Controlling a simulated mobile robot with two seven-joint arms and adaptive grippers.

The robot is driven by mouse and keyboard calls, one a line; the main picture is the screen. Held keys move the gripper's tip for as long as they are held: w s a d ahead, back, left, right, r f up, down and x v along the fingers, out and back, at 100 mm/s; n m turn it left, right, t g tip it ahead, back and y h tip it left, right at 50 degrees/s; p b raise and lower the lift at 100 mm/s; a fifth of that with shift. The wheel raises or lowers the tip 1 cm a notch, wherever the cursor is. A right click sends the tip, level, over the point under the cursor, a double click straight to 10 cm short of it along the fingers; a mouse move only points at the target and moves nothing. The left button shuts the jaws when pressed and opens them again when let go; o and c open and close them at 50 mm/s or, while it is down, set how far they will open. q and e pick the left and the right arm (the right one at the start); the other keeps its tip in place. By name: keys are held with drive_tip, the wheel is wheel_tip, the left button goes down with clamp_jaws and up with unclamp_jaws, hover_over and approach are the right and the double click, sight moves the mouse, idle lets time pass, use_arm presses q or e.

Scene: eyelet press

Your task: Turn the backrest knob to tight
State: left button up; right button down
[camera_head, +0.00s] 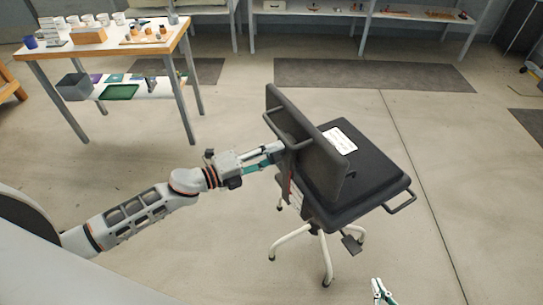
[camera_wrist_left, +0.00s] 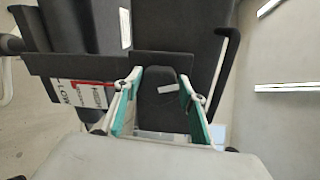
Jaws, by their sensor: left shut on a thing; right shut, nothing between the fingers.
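The black office chair stands in the middle of the head view, with its upright backrest (camera_head: 308,145) towards my left arm and its seat (camera_head: 372,178) behind it. My left gripper (camera_head: 279,153) is at the rear of the backrest, where the knob is hidden in the head view. In the left wrist view my left gripper (camera_wrist_left: 160,84) has its teal fingers on either side of the dark backrest knob (camera_wrist_left: 160,108) and is shut on it. A red pointer (camera_wrist_left: 95,83) shows beside the left finger. My right gripper (camera_head: 381,290) is shut and empty, low in the head view.
A white label (camera_wrist_left: 80,96) with partly readable lettering is left of the knob. A handle bar (camera_head: 402,202) sticks out from the seat. A wooden table (camera_head: 100,45) with cups and boxes stands at upper left. Floor around the chair is largely clear.

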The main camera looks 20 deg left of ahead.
use_arm(q)
drive_tip(key=shift+s+f+m+b, duration=0.1)
drive_tip(key=shift+m+b, duration=0.45)
drive_tip(key=shift+m, duration=0.95)
drive_tip(key=o, duration=1.1)
drive_tip(key=shift+o, duration=0.2)
drive_tip(key=v, duration=1.2)
drive_tip(key=shift+d, duration=0.1)
